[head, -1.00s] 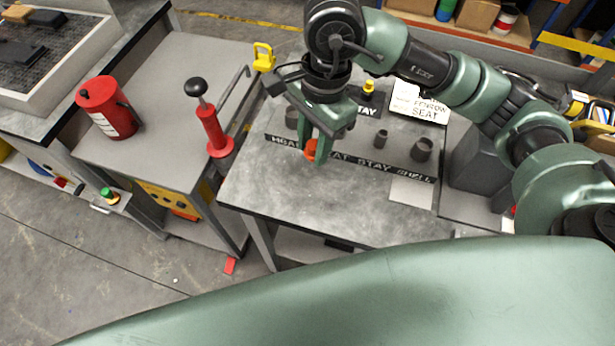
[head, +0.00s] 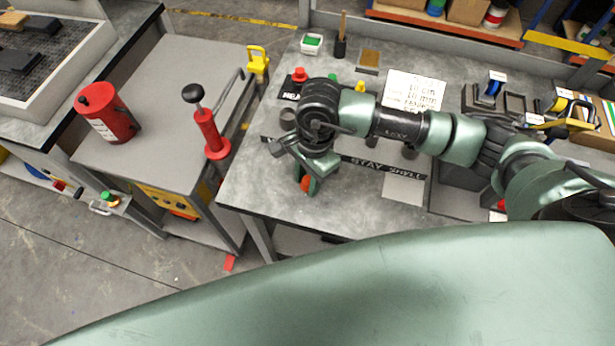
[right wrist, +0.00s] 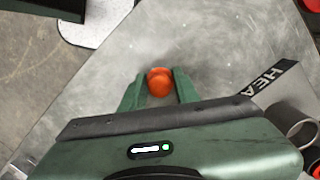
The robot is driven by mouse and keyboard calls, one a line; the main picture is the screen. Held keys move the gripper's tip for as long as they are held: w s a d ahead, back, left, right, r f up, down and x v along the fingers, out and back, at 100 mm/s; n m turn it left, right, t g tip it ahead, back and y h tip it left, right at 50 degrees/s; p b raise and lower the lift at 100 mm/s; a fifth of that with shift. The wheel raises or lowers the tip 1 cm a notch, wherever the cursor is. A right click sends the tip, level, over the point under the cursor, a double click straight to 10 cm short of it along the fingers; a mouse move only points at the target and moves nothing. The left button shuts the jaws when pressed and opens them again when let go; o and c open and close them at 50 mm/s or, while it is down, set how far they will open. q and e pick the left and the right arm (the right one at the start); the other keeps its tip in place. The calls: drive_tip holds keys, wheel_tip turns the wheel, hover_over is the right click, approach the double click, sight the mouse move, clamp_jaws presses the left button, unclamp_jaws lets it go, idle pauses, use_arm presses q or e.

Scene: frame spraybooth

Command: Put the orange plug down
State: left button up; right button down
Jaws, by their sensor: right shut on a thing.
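The orange plug (head: 306,184) is at the tips of my right gripper (head: 309,181) in the head view, over the front left part of the grey bench top (head: 255,195). In the right wrist view the round orange plug (right wrist: 159,82) sits between the two green fingers of my right gripper (right wrist: 159,95), which are shut on it. Bare bench surface lies under and around it. I cannot tell whether the plug touches the bench. My left gripper is not in view.
A red hand pump (head: 211,135) stands on the cart to the left. The bench's front left area is clear.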

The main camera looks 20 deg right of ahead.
drive_tip(key=shift+f, duration=0.15)
drive_tip(key=c, duration=1)
unclamp_jaws()
drive_tip(key=shift+c, duration=0.2)
drive_tip(key=shift+r, duration=0.35)
wheel_tip(320, 180, up, 12)
drive_tip(key=d+b, duration=0.1)
drive_tip(key=b, duration=0.2)
drive_tip(key=shift+w+f+b, duration=0.2)
drive_tip(key=shift+w+b, duration=0.15)
